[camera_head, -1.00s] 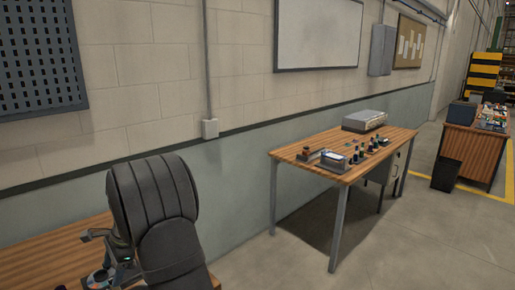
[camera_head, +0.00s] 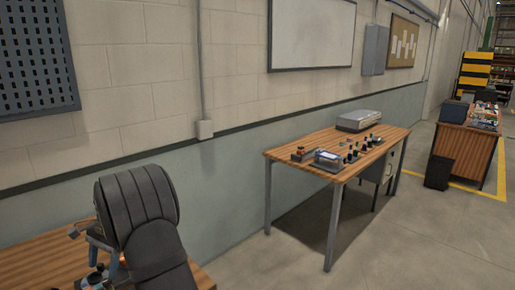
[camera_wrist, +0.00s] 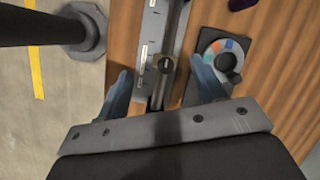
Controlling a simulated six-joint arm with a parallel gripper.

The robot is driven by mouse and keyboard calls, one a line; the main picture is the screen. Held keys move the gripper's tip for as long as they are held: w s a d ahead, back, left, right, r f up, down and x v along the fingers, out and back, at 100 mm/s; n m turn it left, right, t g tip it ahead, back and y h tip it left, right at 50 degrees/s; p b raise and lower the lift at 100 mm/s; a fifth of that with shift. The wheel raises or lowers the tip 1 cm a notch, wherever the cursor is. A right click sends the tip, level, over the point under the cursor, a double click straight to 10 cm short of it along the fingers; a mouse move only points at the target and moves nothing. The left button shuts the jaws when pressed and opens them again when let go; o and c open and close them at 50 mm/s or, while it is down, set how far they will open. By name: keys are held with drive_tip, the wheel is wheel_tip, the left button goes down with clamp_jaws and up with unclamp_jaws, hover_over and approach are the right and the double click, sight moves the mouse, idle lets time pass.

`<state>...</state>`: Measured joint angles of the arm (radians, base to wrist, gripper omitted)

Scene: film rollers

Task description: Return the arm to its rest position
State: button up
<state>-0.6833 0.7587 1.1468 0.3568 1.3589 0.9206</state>
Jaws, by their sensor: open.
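My gripper (camera_wrist: 160,68) is open in the wrist view, its two blue fingers apart with nothing held between them. It is above a wooden bench (camera_wrist: 262,75). In the head view, my dark, ribbed arm stands at the lower left over the near bench (camera_head: 45,252) and hides much of the gripper.
A disc with coloured segments (camera_wrist: 222,50) lies on a dark plate right of the rail. A dark post with a wide foot (camera_wrist: 88,32) stands at upper left. A second bench (camera_head: 285,153) with small items stands further off, by the wall. Floor between is clear.

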drive_tip(key=shift+s+a+f+n+g+h, duration=0.2)
drive_tip(key=shift+a+f+n+h, duration=0.3)
drive_tip(key=shift+f, duration=0.4)
drive_tip(key=shift+s+a+f+n+g+h, duration=0.25)
drive_tip(key=shift+a+f+n, duration=0.3)
drive_tip(key=shift+f+n, duration=0.35)
drive_tip(key=shift+s+a+f+n+g+h, duration=0.15)
drive_tip(key=shift+a+f+n+h, duration=0.4)
drive_tip(key=shift+f, duration=0.35)
drive_tip(key=o, duration=0.8)
wheel_tip(320, 180, up, 16)
drive_tip(key=w+d+m+t, duration=0.1)
drive_tip(key=d+m+t, duration=0.1)
drive_tip(key=m+t, duration=0.5)
wheel_tip(320, 180, down, 10)
drive_tip(key=shift+d+r+m+g, duration=0.1)
drive_tip(key=shift+r+m+g, duration=0.05)
drive_tip(key=shift+m+g, duration=0.95)
wheel_tip(320, 180, up, 10)
drive_tip(key=shift+d+r, duration=0.1)
